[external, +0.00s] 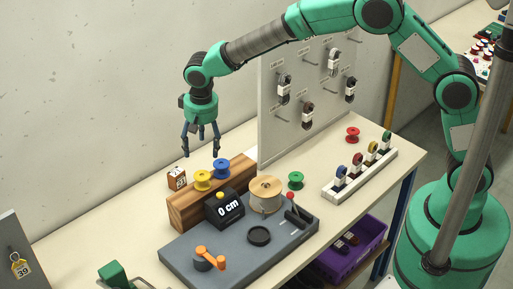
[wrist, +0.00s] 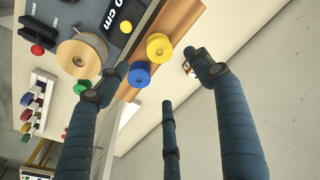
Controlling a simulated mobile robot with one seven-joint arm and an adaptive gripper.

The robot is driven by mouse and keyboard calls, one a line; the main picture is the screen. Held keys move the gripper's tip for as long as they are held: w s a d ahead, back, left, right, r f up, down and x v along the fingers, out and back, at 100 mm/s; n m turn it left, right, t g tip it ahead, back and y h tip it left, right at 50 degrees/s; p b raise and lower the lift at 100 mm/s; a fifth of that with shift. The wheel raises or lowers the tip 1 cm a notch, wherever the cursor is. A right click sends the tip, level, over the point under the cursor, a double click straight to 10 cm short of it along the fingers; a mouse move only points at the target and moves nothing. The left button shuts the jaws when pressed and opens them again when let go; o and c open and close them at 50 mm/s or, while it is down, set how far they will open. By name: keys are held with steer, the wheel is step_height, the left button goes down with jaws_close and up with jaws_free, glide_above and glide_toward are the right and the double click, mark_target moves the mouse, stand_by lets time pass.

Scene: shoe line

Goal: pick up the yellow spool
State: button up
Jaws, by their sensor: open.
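The yellow spool (external: 202,180) stands on top of a wooden block (external: 183,212) on the workbench. A blue spool (external: 221,168) stands right beside it on the same block. In the wrist view the yellow spool (wrist: 159,47) shows at the upper middle, with the blue spool (wrist: 139,74) just below and left of it. My gripper (external: 201,153) hangs pointing down above and slightly behind the block. Its fingers are spread and empty. In the wrist view the fingers reach up from the bottom, and the spools show between the outer fingertips, apart from them.
In front are a black 0 cm counter (external: 225,209), a wooden reel (external: 265,190) and a grey base plate (external: 180,262). A green spool (external: 296,180) and a grey pegboard (external: 275,115) stand to the right.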

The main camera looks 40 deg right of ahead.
mark_target(202, 175)
steer(key=shift+a+f, duration=0.2)
steer(key=shift+f, duration=0.15)
steer(key=shift+w+d+f, duration=0.1)
steer(key=shift+w+f, duration=0.1)
steer(key=shift+f, duration=1.15)
steer(key=shift+w+f, duration=0.15)
steer(key=shift+f, duration=1.25)
steer(key=shift+w+d+f, duration=0.1)
steer(key=shift+w+f, duration=0.1)
steer(key=shift+f, duration=1.15)
steer(key=shift+f, duration=0.1)
steer(key=shift+w+d+f, duration=0.1)
steer(key=shift+f, duration=1.15)
steer(key=shift+w+f, duration=0.1)
steer(key=shift+f, duration=1.15)
steer(key=c, duration=1.2)
